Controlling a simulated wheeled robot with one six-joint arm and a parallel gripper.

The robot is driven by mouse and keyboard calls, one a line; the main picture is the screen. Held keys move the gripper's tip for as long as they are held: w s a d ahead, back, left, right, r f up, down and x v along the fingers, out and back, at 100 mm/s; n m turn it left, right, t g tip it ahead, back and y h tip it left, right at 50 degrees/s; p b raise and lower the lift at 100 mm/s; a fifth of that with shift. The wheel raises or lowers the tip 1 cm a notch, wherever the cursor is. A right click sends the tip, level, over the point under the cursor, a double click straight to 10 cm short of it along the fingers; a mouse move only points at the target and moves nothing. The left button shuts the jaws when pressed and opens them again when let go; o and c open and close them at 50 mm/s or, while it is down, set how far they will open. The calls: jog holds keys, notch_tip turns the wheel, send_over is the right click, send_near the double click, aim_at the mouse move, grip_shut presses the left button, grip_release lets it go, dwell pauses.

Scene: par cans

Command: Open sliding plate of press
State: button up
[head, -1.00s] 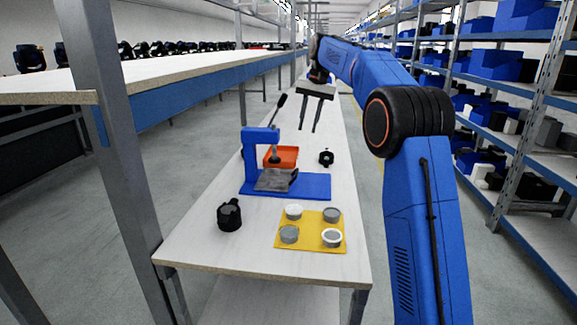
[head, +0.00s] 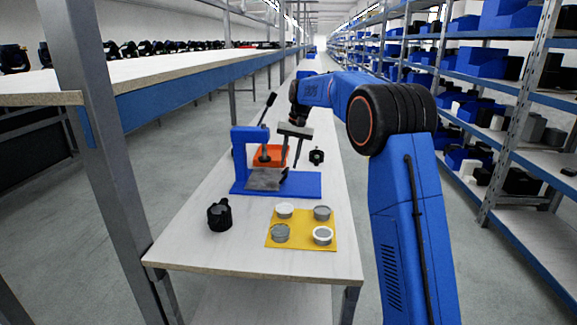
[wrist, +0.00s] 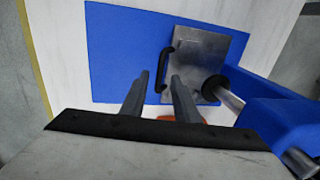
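The blue press (head: 240,158) stands on the table with a dark lever raised at its top. Its grey sliding plate (head: 262,180) lies on the blue base (head: 305,187), under the press head. In the wrist view the plate (wrist: 212,52) has a black bar handle (wrist: 166,66) on its left edge. My gripper (head: 290,167) is open and empty, above the base near the plate's handle side. In the wrist view its two fingers (wrist: 155,82) point toward the handle, one on each side of it in the picture. I cannot tell whether they touch it.
A yellow mat (head: 300,229) with several round pieces lies in front of the press. A black par can part (head: 220,214) stands at the left, another (head: 316,156) behind at the right. An orange tray (head: 270,154) sits behind the press.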

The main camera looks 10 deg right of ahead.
jog(key=shift+a+f, duration=0.2)
jog(key=shift+f, duration=0.95)
jog(key=shift+c, duration=0.7)
grip_shut()
jog(key=s+d, duration=0.1)
jog(key=d, duration=0.2)
jog(key=s+d, duration=0.1)
jog(key=d, duration=0.3)
jog(key=s+d, duration=0.1)
jog(key=d, duration=0.2)
jog(key=shift+s+d, duration=0.2)
jog(key=shift+d, duration=0.2)
jog(key=shift+o, duration=0.7)
grip_release()
jog(key=shift+r, duration=0.1)
